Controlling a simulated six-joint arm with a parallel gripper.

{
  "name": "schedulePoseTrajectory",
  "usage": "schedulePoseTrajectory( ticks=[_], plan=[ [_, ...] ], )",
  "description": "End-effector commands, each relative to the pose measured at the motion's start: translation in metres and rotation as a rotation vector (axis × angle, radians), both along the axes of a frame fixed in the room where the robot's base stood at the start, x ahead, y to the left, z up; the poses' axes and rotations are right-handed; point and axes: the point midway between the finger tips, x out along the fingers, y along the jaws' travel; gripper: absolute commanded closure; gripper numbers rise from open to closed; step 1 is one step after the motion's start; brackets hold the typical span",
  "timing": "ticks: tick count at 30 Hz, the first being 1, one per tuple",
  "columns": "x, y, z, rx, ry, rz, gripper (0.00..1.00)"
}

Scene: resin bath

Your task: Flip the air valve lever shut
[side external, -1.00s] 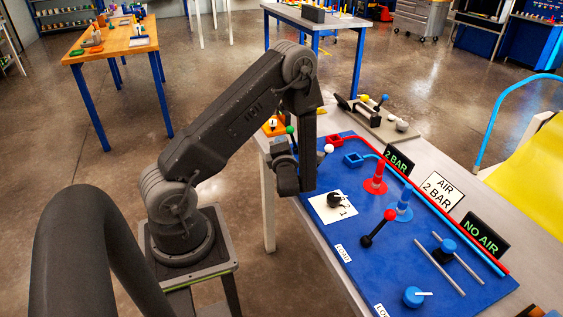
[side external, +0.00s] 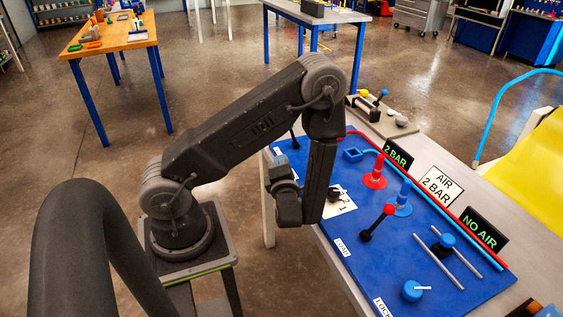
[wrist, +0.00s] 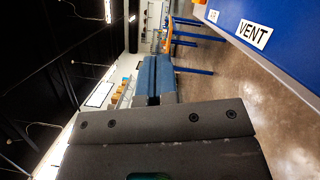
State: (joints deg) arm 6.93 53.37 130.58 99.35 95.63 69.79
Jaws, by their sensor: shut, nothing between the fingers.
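My gripper (side external: 281,172) is held near the left edge of the blue panel (side external: 400,265), partly behind my own wrist links. In the wrist view my gripper's blue-grey fingers (wrist: 157,78) are together and empty. A black lever with a red ball (side external: 378,222) leans up and to the right on the panel, clear of my gripper. Another dark lever (side external: 294,140) shows only in part behind my arm. I cannot tell which is the air valve lever. A VENT label (wrist: 253,34) shows in the wrist view.
Signs at the back read 2 BAR (side external: 398,155), AIR 2 BAR (side external: 440,187) and NO AIR (side external: 483,231). A blue knob (side external: 412,291) sits near the front. A white card (side external: 340,203) lies beside my wrist.

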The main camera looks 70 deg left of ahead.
Motion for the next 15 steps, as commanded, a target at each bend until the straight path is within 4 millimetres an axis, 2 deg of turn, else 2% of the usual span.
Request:
schedulePoseTrajectory(
  ticks=[4, 7, 11, 15],
  plan=[
    [-0.008, 0.007, 0.002, -0.025, -0.045, 0.066, 1.0],
    [-0.026, 0.019, 0.006, -0.074, -0.15, 0.21, 1.0],
    [-0.063, 0.034, 0.009, -0.155, -0.397, 0.515, 1.0],
    [-0.1, 0.034, 0.008, -0.207, -0.744, 0.891, 1.0]
  ],
)
